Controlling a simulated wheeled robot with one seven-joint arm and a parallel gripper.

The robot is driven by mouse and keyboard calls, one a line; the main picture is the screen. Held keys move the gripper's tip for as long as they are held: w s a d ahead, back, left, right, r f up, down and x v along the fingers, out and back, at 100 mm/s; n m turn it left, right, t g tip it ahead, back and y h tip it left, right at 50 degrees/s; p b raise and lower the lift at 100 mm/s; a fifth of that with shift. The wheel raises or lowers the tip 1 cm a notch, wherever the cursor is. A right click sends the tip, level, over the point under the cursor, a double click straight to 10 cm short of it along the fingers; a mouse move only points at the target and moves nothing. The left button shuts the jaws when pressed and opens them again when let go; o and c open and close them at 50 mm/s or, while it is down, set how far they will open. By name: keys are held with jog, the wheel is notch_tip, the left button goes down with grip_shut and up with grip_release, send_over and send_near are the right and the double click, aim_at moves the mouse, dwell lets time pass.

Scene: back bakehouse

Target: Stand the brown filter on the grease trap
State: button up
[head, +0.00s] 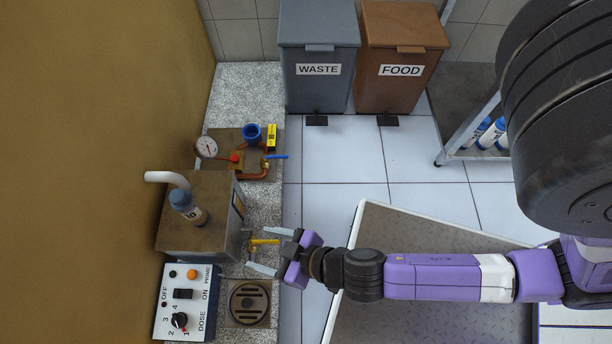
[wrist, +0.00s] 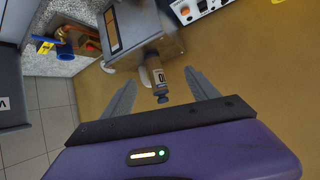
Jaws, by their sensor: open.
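The grease trap is a brownish metal box (head: 172,238) with a white bent pipe (head: 166,178) on top; it also shows in the wrist view (wrist: 133,32). A small cylindrical filter with a blue-grey cap, brownish body and dark label (head: 187,207) stands upright on the trap's top. It appears in the wrist view (wrist: 154,72) beyond and between my fingers. My gripper (head: 258,252) is open and empty, to the right of the trap and apart from the filter. A yellow lever (head: 264,242) shows beside the fingers.
A control box (head: 188,292) with a dial and a floor drain (head: 249,302) lie below the trap. Above it is a plate with a gauge (head: 206,147), blue cup (head: 252,132) and pipes. Waste (head: 318,75) and food (head: 402,80) bins stand behind. Blue-capped bottles (head: 483,131) sit on a trolley.

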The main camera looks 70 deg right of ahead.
jog(key=s+d+r+t, duration=0.1)
jog(key=s+r, duration=0.2)
jog(key=r, duration=0.3)
jog(key=s+d+r+t, duration=0.1)
jog(key=s+d+r, duration=0.1)
jog(key=s+r, duration=0.2)
jog(key=s+d+r+n+t, duration=0.1)
jog(key=s+r, duration=0.2)
jog(key=r, duration=0.6)
jog(key=shift+s+d+r+t, duration=0.2)
jog(key=shift+d+r+t, duration=0.05)
jog(key=shift+t, duration=0.05)
notch_tip(320, 180, up, 28)
jog(key=p, duration=2.8)
jog(key=shift+f, duration=0.1)
jog(key=shift+c, duration=0.2)
